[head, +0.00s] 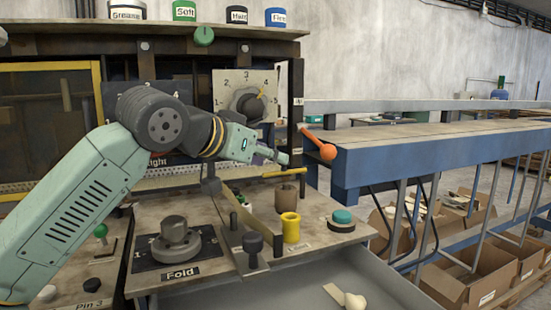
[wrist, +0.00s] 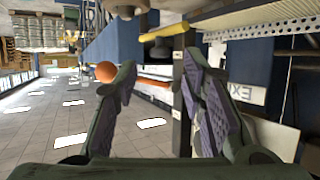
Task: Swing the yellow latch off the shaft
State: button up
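A thin yellow bar (head: 285,172), which looks like the latch, lies nearly level above the right side of the bench in the head view. A yellow piece, apparently the same bar, shows in the wrist view (wrist: 168,32) above and beyond the fingertips. I cannot tell which part is the shaft; a brown cylinder (head: 286,196) stands just below the bar. My gripper (head: 277,155) is just above the bar in the head view. In the wrist view my gripper (wrist: 159,68) is open, with purple pads apart and nothing held. Contact with the bar cannot be seen.
An orange ball-ended lever (head: 319,143) is close to the right of my gripper; its ball also shows in the wrist view (wrist: 105,71). A yellow cylinder (head: 291,228), a teal button (head: 342,217) and the Fold knob (head: 175,240) stand on the bench. An open drawer (head: 300,292) lies in front.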

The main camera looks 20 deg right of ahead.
jog(key=v, duration=0.8)
jog(key=shift+s, duration=0.15)
jog(key=shift+a, duration=0.1)
jog(key=shift+c, duration=0.2)
